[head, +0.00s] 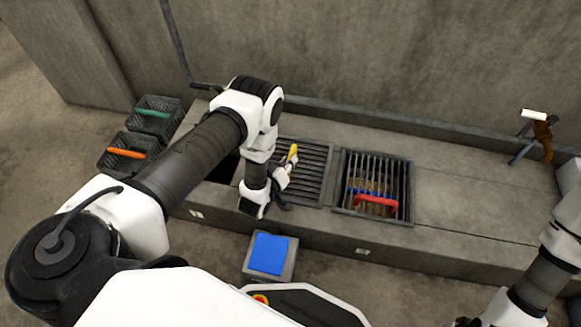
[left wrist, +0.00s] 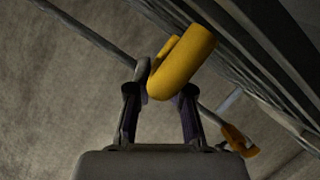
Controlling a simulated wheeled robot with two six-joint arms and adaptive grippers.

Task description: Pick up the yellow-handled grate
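The grate with the yellow handle (head: 293,151) lies with its dark bars (head: 313,167) over an opening in the concrete ledge. The yellow handle fills the middle of the left wrist view (left wrist: 183,62), with grate bars at its upper right. My left gripper (head: 284,177) is right at the handle. In the left wrist view its fingers (left wrist: 160,88) stand on both sides of the handle's lower end. The handle hides the right fingertip, so I cannot tell whether they grip it. My right arm is at the lower right; its gripper is mostly cut off by the bottom edge.
A second grate with a red handle (head: 377,202) lies to the right over brownish contents. Two dark baskets, one with a green handle (head: 153,113) and one orange (head: 126,153), stand at left. A blue-topped block (head: 268,253) is in front. An orange-brown object (head: 543,138) stands far right.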

